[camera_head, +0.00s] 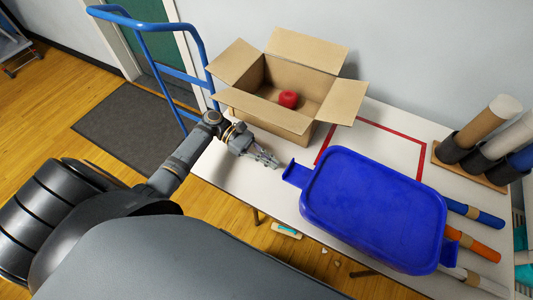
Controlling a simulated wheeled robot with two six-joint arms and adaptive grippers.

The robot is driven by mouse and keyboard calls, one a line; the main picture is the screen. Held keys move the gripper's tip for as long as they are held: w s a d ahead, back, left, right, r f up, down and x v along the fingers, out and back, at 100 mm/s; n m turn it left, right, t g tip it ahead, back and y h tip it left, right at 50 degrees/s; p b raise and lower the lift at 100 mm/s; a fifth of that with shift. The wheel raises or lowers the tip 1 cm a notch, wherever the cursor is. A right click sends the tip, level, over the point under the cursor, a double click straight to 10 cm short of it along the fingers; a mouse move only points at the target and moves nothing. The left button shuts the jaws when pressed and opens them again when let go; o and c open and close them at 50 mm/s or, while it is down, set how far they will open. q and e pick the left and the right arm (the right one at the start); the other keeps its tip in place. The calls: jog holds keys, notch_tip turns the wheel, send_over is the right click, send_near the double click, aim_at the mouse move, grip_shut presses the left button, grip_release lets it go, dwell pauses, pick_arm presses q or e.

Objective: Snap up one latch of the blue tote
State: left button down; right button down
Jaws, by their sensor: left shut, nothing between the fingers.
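The blue tote (370,205) sits on the white table with its blue lid on top. One blue latch (295,174) sticks out from the tote's left end. Another blue latch (450,246) shows at its right end. My left gripper (277,163) is shut and empty, just to the left of the left latch, with a small gap between them. The tote's lower walls are mostly hidden under the lid. My right gripper is not in view.
An open cardboard box (262,119) holding a red object (288,99) stands behind my left gripper. Red tape (385,128) marks the table behind the tote. Several rolls lie or stand at the right, including an orange one (473,243). A blue cart handle (145,25) rises at the left.

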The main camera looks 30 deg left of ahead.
aim_at(292, 171)
pick_arm(q)
jog(key=x, duration=0.5)
jog(key=shift+d+f, duration=0.1)
jog(key=shift+d, duration=0.1)
jog(key=r+p, duration=0.1)
jog(key=p, duration=0.2)
jog(key=r+y+p, duration=0.1)
jog(key=p, duration=0.2)
jog(key=a+r+p, duration=0.1)
jog(key=p, duration=0.2)
jog(key=shift+r+y, duration=0.3)
jog(key=shift+r, duration=0.1)
jog(key=shift+p, duration=0.3)
jog(key=shift+f, duration=0.2)
jog(key=shift+r, duration=0.1)
